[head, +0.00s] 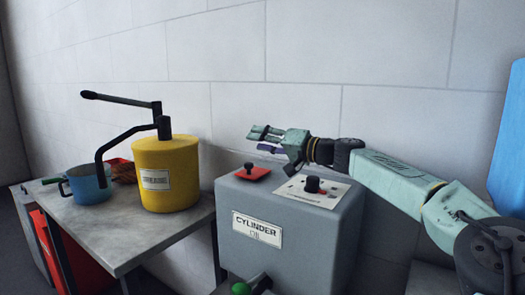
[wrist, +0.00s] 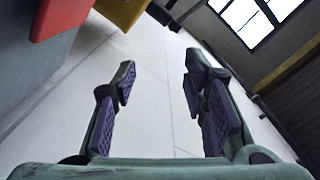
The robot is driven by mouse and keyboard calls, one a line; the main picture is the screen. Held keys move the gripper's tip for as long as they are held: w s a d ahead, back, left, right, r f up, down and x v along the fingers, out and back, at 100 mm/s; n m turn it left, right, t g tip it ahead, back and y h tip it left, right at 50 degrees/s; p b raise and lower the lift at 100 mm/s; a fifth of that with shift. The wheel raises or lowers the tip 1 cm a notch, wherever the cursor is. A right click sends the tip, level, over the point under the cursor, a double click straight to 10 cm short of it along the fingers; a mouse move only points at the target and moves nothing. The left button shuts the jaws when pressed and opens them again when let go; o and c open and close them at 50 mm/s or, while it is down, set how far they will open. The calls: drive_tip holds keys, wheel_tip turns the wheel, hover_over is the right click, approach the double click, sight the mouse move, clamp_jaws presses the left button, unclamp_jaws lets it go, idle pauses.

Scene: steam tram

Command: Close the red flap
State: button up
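A red flap (head: 252,174) with a small black knob sits on top of the grey box labelled "CYLINDER OIL" (head: 300,225). It looks close to flat; I cannot tell if it is fully down. Part of a red piece, likely this flap, shows at the top left of the wrist view (wrist: 62,14), beside a grey surface. My gripper (head: 258,140) is above and behind the flap in the head view, apart from it, pointing left. In the wrist view its two fingers (wrist: 158,85) are spread with nothing between them.
A white plate with a black knob (head: 312,184) is beside the flap. A yellow can (head: 166,180) with a long black lever stands on the grey table (head: 120,235), near a blue mug (head: 88,184). A red panel (head: 75,255) is under the table. A white wall is behind.

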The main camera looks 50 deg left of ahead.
wheel_tip(320, 180, up, 7)
drive_tip(key=shift+r, duration=0.2)
drive_tip(key=shift+f, duration=0.1)
idle(0.5)
